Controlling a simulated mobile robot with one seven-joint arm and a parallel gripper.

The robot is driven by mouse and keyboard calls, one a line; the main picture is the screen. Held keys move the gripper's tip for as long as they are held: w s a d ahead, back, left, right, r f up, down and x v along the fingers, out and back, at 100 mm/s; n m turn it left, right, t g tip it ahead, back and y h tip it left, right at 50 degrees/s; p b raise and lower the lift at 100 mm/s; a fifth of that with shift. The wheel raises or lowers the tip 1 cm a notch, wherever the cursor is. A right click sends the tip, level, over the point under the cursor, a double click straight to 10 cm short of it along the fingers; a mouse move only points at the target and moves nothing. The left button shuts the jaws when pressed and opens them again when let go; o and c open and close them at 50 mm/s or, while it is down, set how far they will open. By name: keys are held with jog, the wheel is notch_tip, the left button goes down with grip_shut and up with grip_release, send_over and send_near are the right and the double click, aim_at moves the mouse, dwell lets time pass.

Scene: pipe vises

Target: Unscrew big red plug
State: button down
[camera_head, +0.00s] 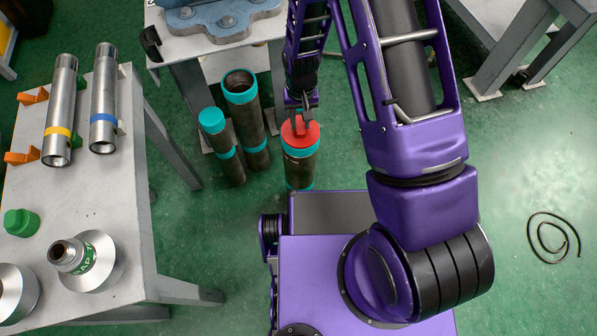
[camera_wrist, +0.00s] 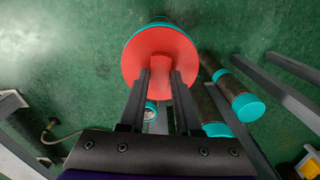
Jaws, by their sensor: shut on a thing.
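The big red plug (camera_head: 300,132) sits at the top of an upright dark pipe (camera_head: 299,170) with teal bands, just in front of my purple base. My gripper (camera_head: 300,124) comes down on the plug from above and is shut on its raised middle part. In the wrist view the plug (camera_wrist: 160,62) is a wide red disc, with the two dark fingers (camera_wrist: 160,78) on its grip. A teal rim shows behind the disc. The plug's thread is hidden.
Two other teal-banded pipes stand to the left, one with a teal cap (camera_head: 212,120), one open-topped (camera_head: 239,87). A grey table (camera_head: 120,225) on the left holds metal pipes, a green cap (camera_head: 21,222) and fittings. A blue vise (camera_head: 222,18) stands behind. A cable (camera_head: 554,238) lies on the right floor.

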jog(key=n, duration=0.9)
jog(key=shift+r+n+p, duration=0.1)
jog(key=shift+n+p, duration=0.2)
jog(key=shift+n, duration=0.8)
jog(key=n+p, duration=0.1)
jog(key=n, duration=0.4)
jog(key=shift+r+n+p, duration=0.1)
jog(key=shift+n+p, duration=0.2)
jog(key=shift+n, duration=0.1)
jog(key=n+p, duration=0.1)
jog(key=n, duration=0.3)
jog(key=n+p, duration=0.1)
jog(key=n, duration=0.1)
jog(key=shift+n, duration=0.4)
jog(key=c, duration=0.7)
grip_release()
